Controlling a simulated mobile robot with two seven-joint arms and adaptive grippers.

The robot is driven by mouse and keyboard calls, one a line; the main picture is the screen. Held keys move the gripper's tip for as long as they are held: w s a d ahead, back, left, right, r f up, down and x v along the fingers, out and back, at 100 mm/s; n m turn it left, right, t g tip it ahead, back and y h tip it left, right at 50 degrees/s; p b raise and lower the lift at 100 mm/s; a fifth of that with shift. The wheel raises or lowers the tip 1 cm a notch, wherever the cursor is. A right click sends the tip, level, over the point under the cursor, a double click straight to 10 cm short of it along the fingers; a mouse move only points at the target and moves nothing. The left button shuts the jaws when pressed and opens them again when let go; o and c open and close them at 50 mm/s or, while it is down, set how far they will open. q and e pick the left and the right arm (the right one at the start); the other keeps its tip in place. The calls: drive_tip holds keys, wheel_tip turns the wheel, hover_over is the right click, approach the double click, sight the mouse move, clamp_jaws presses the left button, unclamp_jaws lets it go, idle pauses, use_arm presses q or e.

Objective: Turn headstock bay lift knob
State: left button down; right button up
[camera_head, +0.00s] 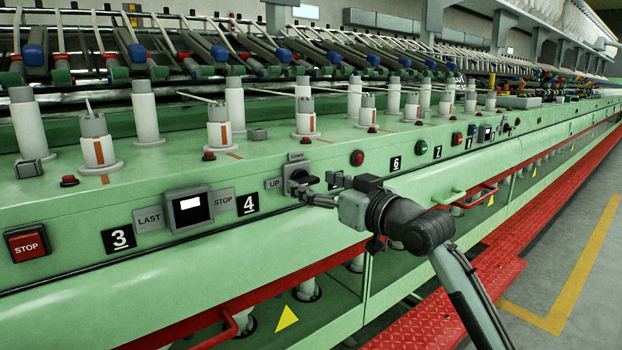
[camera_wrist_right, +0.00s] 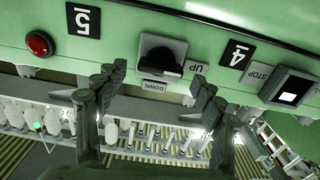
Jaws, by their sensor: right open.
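The lift knob (camera_head: 296,174) is a black rotary knob on the green machine's front panel, between the "UP" label and my gripper in the head view. In the right wrist view, which shows the panel upside down, the knob (camera_wrist_right: 161,62) sits on a grey plate with "UP" and "DOWN" labels beside it. My right gripper (camera_head: 318,190) is at the panel, its fingers partly overlapping the knob in the head view. In the wrist view the gripper (camera_wrist_right: 158,90) is open, with one finger on each side of the knob and nothing between the pads. My left gripper is out of view.
A small display (camera_head: 189,208), a red "STOP" button (camera_head: 27,243) and a round red button (camera_head: 357,158) are on the same panel. White spindles (camera_head: 218,128) stand on the ledge above. A red step (camera_head: 440,325) runs along the floor; the aisle at right is clear.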

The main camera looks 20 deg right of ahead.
drive_tip(key=shift+x, duration=0.9)
drive_tip(key=c, duration=1.2)
drive_tip(key=shift+o, duration=0.2)
